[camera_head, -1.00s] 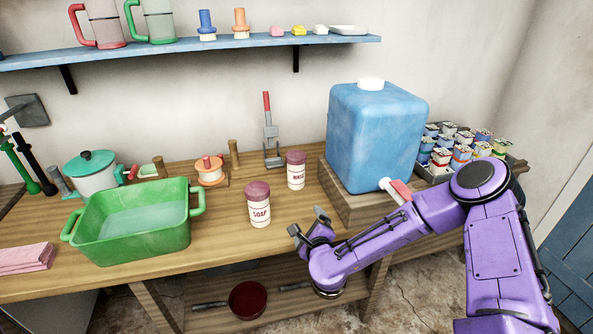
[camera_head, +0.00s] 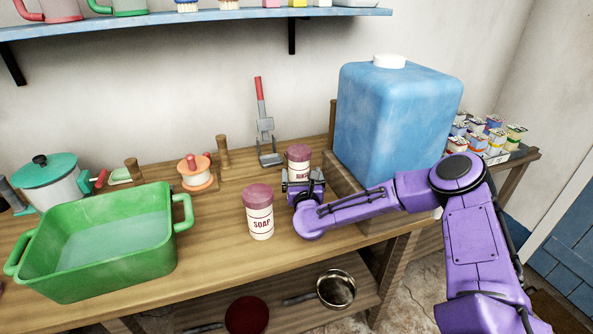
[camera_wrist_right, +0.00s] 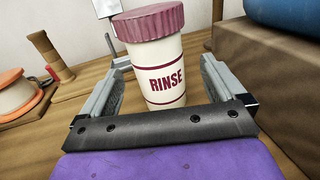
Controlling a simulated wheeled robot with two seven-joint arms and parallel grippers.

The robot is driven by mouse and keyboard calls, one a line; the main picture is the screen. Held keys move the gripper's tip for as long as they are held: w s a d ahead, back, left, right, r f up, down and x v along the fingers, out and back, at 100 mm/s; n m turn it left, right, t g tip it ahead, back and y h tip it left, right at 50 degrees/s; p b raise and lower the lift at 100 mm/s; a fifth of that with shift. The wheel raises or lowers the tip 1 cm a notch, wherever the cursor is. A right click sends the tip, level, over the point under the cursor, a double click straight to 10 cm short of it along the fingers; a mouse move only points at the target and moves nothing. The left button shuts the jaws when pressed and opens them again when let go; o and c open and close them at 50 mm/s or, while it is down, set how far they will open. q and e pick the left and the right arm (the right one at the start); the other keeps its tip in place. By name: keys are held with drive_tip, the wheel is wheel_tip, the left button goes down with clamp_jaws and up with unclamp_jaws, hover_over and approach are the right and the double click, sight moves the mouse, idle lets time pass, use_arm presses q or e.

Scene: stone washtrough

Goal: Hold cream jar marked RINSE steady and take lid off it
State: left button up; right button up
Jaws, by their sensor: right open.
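The cream jar marked RINSE (camera_head: 299,161) stands upright on the wooden table with its ridged maroon lid (camera_head: 298,152) on. In the right wrist view the jar (camera_wrist_right: 165,68) stands between the two fingers, with its lid (camera_wrist_right: 149,22) above them. My right gripper (camera_head: 302,183) is open around the jar's body, in front of it in the head view, where it hides the lower part. A gap shows beside the jar at the fingers in the wrist view (camera_wrist_right: 160,85). My left gripper is not in view.
A similar jar marked SOAP (camera_head: 260,215) stands close to the left of my right gripper. A big blue water container (camera_head: 398,120) on a wooden block (camera_head: 345,190) is close at right. A green basin (camera_head: 95,275) is at left. A red-handled metal tool (camera_head: 265,130) stands behind.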

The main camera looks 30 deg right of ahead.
sight(303, 155)
drive_tip(key=x, duration=0.2)
drive_tip(key=p+x, duration=0.1)
drive_tip(key=x, duration=0.3)
drive_tip(key=shift+a+f, duration=0.2)
drive_tip(key=shift+f, duration=0.05)
drive_tip(key=c, duration=1.2)
drive_tip(key=shift+r, duration=0.1)
drive_tip(key=shift+r, duration=0.25)
wheel_tip(303, 155, up, 3)
drive_tip(key=shift+f, duration=0.1)
drive_tip(key=s+r, duration=0.2)
drive_tip(key=s+a+r, duration=0.1)
drive_tip(key=s+r, duration=0.1)
drive_tip(key=shift+a+r+b, duration=0.1)
drive_tip(key=shift+r+b, duration=0.2)
drive_tip(key=shift+r, duration=0.05)
drive_tip(key=s+a+r, duration=0.1)
drive_tip(key=s, duration=0.2)
drive_tip(key=s+a+r, duration=0.1)
drive_tip(key=s+r, duration=0.1)
drive_tip(key=s, duration=0.1)
drive_tip(key=s+a+r+b, duration=0.1)
drive_tip(key=s+r, duration=0.1)
drive_tip(key=s, duration=0.1)
drive_tip(key=shift+s, duration=0.2)
